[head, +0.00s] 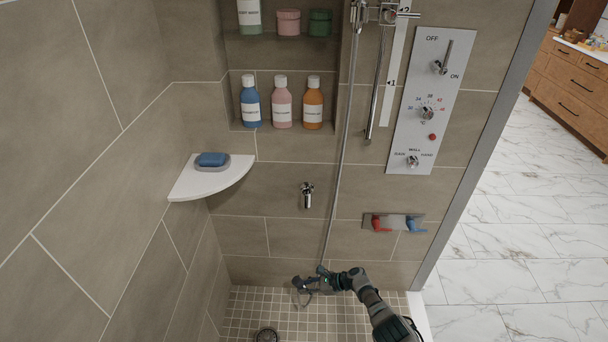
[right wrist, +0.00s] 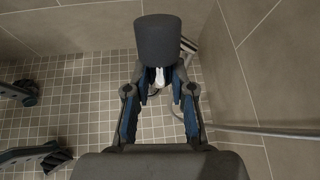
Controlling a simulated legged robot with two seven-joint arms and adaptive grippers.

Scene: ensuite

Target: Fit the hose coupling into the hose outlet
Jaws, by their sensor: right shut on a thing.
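The hose outlet (head: 307,195) is a small chrome fitting on the tiled back wall, below the shelf niche. My right gripper (head: 303,286) is low over the shower floor, below the outlet and well apart from it. In the right wrist view its fingers close on a dark grey cylinder (right wrist: 157,40), which appears to be the hose coupling. The metal hose (head: 340,150) hangs from the top of the wall down to the gripper. It also passes at the right of the wrist view (right wrist: 265,130). The coupling's mating end cannot be made out.
A white corner shelf (head: 205,182) with a blue soap juts out at left. A rail with red and blue taps (head: 394,222) and a control panel (head: 431,110) are at right. Bottles stand in the niche (head: 282,128). The space before the outlet is clear.

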